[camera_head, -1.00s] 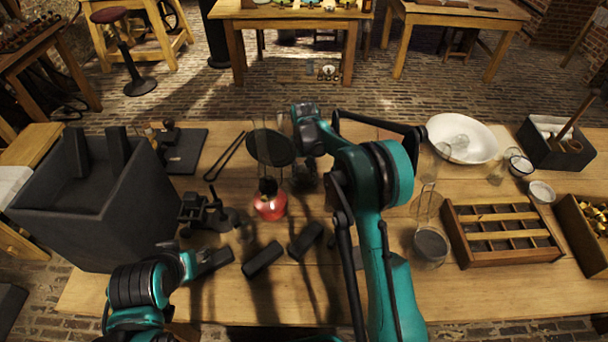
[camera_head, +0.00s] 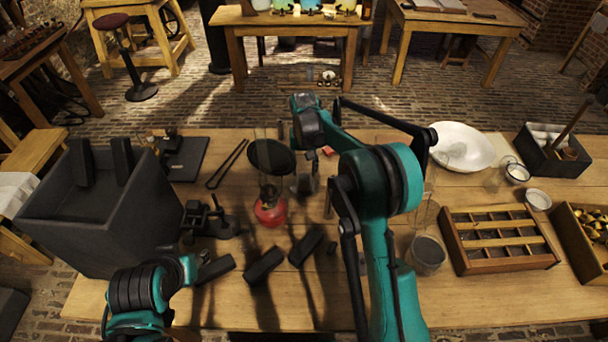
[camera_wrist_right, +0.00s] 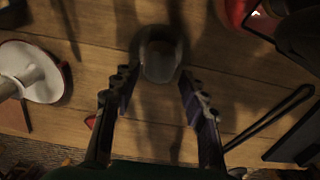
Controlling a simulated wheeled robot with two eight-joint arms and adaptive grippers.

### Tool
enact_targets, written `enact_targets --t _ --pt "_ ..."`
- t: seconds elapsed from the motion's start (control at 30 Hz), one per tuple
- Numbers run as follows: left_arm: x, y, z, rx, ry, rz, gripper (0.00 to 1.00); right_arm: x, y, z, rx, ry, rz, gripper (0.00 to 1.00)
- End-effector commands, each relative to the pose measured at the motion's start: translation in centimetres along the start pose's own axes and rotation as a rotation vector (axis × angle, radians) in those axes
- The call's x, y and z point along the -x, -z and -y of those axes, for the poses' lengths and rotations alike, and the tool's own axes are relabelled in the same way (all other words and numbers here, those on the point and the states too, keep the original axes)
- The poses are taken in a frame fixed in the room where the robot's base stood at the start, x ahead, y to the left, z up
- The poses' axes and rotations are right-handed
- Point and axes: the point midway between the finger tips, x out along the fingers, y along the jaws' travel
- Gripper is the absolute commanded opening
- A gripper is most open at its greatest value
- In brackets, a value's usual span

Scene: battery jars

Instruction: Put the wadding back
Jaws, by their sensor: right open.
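My right gripper (camera_wrist_right: 157,85) is open, with nothing between its fingers. In the wrist view its fingertips point toward a small round glass vessel (camera_wrist_right: 160,58), which also shows in the head view (camera_head: 305,186). I cannot tell whether they touch it. My left gripper (camera_head: 196,265) is low at the front left, by a black block; its jaws are not clear. No wadding can be named for certain. Pale rolls (camera_head: 548,134) lie in a dark box (camera_head: 545,163) at the back right. A white bowl (camera_head: 462,146) stands left of it.
A red lamp (camera_head: 270,212) stands left of the vessel, with black tongs (camera_head: 226,165) behind. Black blocks (camera_head: 263,266) lie in front. A large dark bin (camera_head: 100,225) is at left. A wooden compartment tray (camera_head: 500,240) and a glass jar (camera_head: 426,255) are at right.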

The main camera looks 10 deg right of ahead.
Motion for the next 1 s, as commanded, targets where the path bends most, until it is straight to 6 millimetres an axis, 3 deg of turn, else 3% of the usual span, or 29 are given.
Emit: enact_targets --t 0.1,0.33,0.47,0.57,0.8,1.0 --pt "0.9 0.7 0.0 0.0 0.0 0.0 0.4 2.8 0.0 0.0 0.0 0.0 0.0 0.43" --pt "1.4 1.0 0.0 0.0 0.0 0.0 0.4 5.3 0.0 0.0 0.0 0.001 -0.001 0.43" --pt "1.4 1.0 0.0 0.0 0.0 0.0 0.4 7.2 -1.1 -0.5 0.007 0.007 -0.025 0.43" --pt "1.4 1.0 0.0 0.0 0.0 0.0 0.4 9.7 -3.1 -1.4 0.023 0.018 -0.072 0.43" --pt "1.4 1.0 0.0 0.0 0.0 0.0 0.4 15.3 -10.5 -4.3 0.073 0.047 -0.225 0.43" --pt "1.4 1.0 0.0 0.0 0.0 0.0 0.4 17.1 -17.9 -6.8 0.116 0.061 -0.363 0.43"
